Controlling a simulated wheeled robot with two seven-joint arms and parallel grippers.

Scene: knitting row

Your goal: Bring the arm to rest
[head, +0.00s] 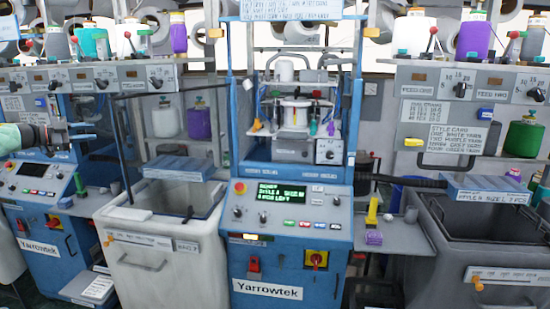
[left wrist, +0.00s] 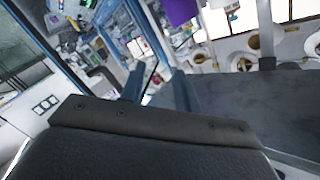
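My left arm comes in from the left edge of the head view. Its gripper (head: 82,131) is in the air in front of the left knitting machine, above that machine's sloped control panel. In the left wrist view the two blue-grey fingers of this gripper (left wrist: 160,88) stand apart, with nothing held between them. My right arm and gripper do not show in either view.
The blue Yarrowtek machine (head: 268,290) stands in the middle. A small side shelf (head: 405,238) holds a yellow and a purple item. Yarn cones line the rack (head: 105,75) above.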

